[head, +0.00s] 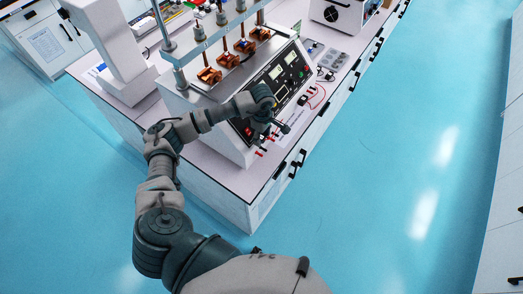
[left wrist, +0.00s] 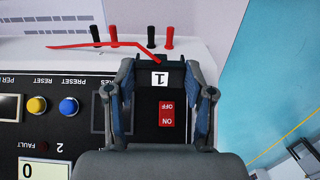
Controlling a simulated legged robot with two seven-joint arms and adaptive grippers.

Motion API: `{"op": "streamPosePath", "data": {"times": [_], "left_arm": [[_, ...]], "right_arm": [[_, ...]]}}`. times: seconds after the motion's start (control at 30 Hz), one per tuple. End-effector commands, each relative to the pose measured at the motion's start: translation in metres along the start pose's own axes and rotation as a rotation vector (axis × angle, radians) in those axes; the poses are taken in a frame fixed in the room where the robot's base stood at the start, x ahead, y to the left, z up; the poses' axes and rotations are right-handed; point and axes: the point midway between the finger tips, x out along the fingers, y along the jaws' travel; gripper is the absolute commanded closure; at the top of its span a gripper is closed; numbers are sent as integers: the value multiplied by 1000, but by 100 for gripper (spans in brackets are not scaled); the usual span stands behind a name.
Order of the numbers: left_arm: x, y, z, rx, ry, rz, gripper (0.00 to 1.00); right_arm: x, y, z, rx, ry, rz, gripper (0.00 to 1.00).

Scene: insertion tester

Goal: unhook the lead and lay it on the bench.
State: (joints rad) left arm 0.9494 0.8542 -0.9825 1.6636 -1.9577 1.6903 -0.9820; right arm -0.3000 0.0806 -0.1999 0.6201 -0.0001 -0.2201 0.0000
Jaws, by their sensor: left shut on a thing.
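The lead (left wrist: 85,45) is a thin red wire in the left wrist view. It runs from the left past black and red terminals (left wrist: 112,36) and bends down to my fingertips. My left gripper (left wrist: 161,61) has its dark fingertips shut on the lead's right end, just in front of the tester's panel. In the head view my left gripper (head: 279,130) is at the near lower end of the tester (head: 235,143); the lead cannot be made out there. The bench (head: 240,190) has a pale top and shows bare surface around the tester. My right gripper is not in view.
The tester panel has a red on/off switch (left wrist: 167,114) and yellow and blue buttons (left wrist: 69,106) close to my fingers. Copper-coloured fixtures (head: 245,46) stand above the tester. A red wire loop (head: 318,99) and a grey tray (head: 332,59) lie farther along the bench.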

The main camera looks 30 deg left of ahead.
Motion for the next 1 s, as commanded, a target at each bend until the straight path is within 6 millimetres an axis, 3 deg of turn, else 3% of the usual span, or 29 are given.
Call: {"op": "streamPosePath", "data": {"times": [0.53, 1.0], "left_arm": [[0, 0, 58, 3, 0, 2, 77], [0, 0, 63, -1, 0, 1, 77]], "right_arm": [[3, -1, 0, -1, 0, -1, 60], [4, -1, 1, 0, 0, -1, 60]]}}
